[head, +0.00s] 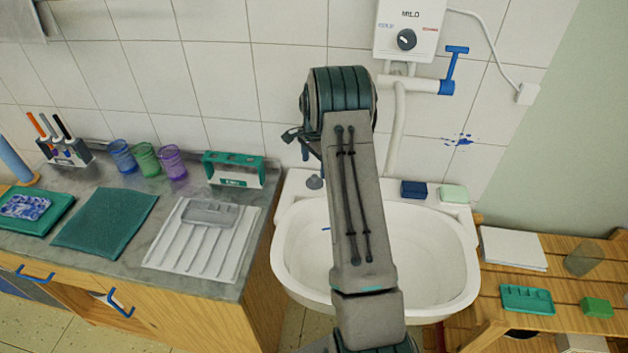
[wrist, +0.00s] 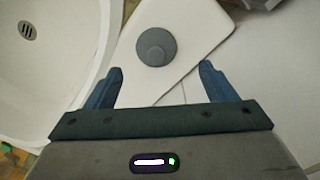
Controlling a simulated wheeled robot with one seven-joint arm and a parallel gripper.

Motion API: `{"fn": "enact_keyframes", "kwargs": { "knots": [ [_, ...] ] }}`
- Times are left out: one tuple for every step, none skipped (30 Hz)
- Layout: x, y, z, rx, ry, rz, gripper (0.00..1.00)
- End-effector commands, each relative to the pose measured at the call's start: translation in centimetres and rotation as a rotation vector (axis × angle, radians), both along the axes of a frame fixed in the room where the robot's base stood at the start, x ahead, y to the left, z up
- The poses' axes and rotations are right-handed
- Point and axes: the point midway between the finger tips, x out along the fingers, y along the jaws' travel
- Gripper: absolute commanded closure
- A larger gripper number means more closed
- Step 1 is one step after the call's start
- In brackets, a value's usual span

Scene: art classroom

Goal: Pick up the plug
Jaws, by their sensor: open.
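The plug (wrist: 156,47) is a dark grey round disc with a small raised knob. In the wrist view it lies on the white corner ledge of the sink (wrist: 70,75), beside the bowl. In the head view a small grey shape at the sink's back left corner looks like the plug (head: 314,183). My gripper (wrist: 160,67) is open and empty. Its two blue fingers are spread wide, and the plug lies in line with the gap, a little past the fingertips in the picture. Height above the plug is hard to judge. In the head view my arm hides most of the gripper.
A blue block (head: 413,189) and a pale green block (head: 453,194) sit on the sink's back right ledge. A slatted wooden shelf (head: 570,270) is right. The tiled wall is close behind.

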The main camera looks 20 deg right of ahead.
Motion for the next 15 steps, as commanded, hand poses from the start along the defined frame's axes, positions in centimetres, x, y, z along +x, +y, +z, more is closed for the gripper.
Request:
{"fn": "enact_keyframes", "kwargs": {
  "knots": [
    [0.0,0.0,-0.2,0.000,0.000,0.000,0.23],
    [0.0,0.0,-0.4,0.000,0.000,0.000,0.23],
    [-0.1,0.0,-0.6,0.000,0.001,0.000,0.23],
    [-0.1,0.0,-0.8,0.001,0.002,-0.001,0.23],
    [-0.2,0.0,-1.1,0.001,0.002,-0.001,0.23],
    [-0.3,0.0,-1.6,0.001,0.004,-0.001,0.23],
    [-0.4,0.1,-2.1,0.002,0.005,-0.002,0.23],
    [-0.5,0.1,-2.5,0.001,0.004,-0.002,0.23],
    [-0.6,0.2,-3.1,0.002,0.004,-0.002,0.23],
    [-0.6,0.2,-3.6,0.001,0.003,-0.001,0.23],
    [-0.5,0.2,-4.0,0.002,0.002,0.000,0.23],
    [-0.5,0.2,-4.5,0.000,0.003,0.000,0.23],
    [-0.5,0.2,-4.8,0.001,0.002,0.000,0.23],
    [-0.5,0.2,-5.0,0.000,0.001,0.000,0.23],
    [-0.5,0.2,-5.3,0.000,0.001,0.000,0.23]
  ]
}}
